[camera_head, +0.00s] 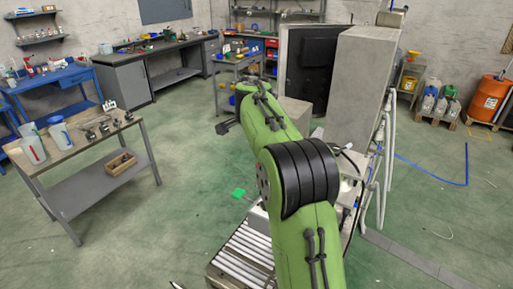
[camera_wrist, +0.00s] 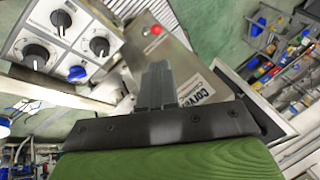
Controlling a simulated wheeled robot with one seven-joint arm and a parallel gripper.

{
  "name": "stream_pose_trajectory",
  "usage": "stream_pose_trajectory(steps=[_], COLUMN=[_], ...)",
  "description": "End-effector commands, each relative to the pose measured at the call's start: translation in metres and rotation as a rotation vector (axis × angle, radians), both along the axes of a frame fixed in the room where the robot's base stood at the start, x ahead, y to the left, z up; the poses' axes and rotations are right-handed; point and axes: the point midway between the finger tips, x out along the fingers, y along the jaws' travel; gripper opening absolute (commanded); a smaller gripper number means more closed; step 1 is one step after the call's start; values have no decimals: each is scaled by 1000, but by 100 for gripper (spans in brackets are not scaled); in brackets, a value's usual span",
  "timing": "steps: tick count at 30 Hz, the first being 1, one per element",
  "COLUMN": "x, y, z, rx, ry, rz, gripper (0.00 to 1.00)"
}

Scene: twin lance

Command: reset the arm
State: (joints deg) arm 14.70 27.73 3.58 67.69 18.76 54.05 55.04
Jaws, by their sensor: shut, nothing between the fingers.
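My green arm reaches forward through the middle of the head view. A dark part of its far end (camera_head: 226,126) shows left of the arm, but the fingertips are hard to make out there. In the wrist view my gripper (camera_wrist: 157,70) has its grey fingers together, with nothing between them. Beyond the fingers is a metal surface with partly hidden lettering (camera_wrist: 200,92) and a red button (camera_wrist: 156,30). I cannot tell the distance between the fingers and this surface.
A control panel with dark and blue knobs (camera_wrist: 60,40) is at the wrist view's upper left. In the head view, a tall grey cabinet (camera_head: 353,85) stands right of the arm and a roller conveyor (camera_head: 240,250) is below. A table (camera_head: 90,200) with jugs stands left; green floor between is open.

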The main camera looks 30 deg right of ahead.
Motion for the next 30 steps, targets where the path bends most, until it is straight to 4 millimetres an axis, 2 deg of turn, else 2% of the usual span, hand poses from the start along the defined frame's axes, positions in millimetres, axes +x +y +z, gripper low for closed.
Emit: stream_pose_trajectory(steps=[3,17,20,23,27,30], x=[-4,-4,-10,-36,-102,-153], y=[2,2,8,29,72,99], z=[7,8,12,23,31,25], rx=[1,1,-9,-53,-149,-217], ry=[0,0,3,25,75,105], rz=[0,0,27,148,419,616], gripper=[0,0,0,0,0,0])
